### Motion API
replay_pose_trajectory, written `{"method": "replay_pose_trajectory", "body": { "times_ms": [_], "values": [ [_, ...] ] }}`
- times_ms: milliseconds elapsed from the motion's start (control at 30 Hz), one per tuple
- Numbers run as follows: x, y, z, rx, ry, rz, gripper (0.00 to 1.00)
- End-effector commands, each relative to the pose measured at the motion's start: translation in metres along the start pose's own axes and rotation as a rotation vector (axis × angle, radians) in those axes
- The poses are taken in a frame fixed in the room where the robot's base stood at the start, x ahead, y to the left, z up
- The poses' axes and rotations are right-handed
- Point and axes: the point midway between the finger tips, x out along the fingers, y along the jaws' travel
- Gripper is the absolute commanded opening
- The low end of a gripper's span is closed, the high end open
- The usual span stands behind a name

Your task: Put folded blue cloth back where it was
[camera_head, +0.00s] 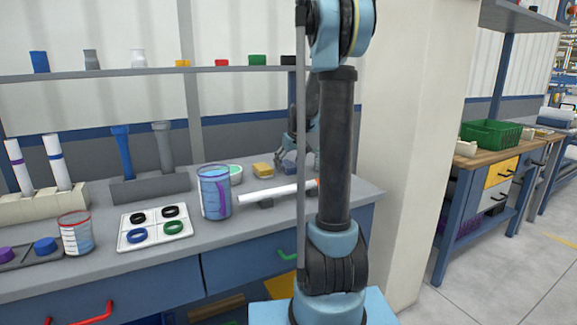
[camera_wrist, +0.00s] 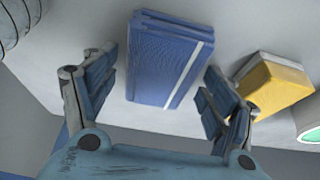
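The folded blue cloth (camera_wrist: 165,62) lies on the grey bench top in the wrist view, a flat rectangular stack with a white stripe near its right side. In the head view it shows as a small blue patch (camera_head: 291,162) at the back right of the bench, partly hidden by my arm. My gripper (camera_wrist: 160,68) is open, with one finger to the left and one to the right of the cloth. A gap shows between each finger and the cloth. In the head view my gripper (camera_head: 297,146) is over the cloth and partly hidden.
A yellow block (camera_wrist: 272,84) sits close to the right finger, with a green-rimmed round container (camera_wrist: 309,128) beyond it. A white tube (camera_head: 270,194) lies on supports in front. A clear jar (camera_head: 214,194) stands left of the tube. A shelf (camera_head: 150,73) runs above the bench.

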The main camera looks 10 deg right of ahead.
Motion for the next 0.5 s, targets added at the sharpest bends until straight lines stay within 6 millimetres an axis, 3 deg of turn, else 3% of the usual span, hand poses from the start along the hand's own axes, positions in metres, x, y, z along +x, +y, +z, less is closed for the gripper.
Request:
{"method": "replay_pose_trajectory", "body": {
  "times_ms": [267, 500],
  "values": [
    [-0.002, 0.0, -0.001, 0.0, 0.0, 0.0, 0.78],
    [-0.026, 0.001, 0.0, 0.002, 0.0, 0.001, 0.78]
  ]
}}
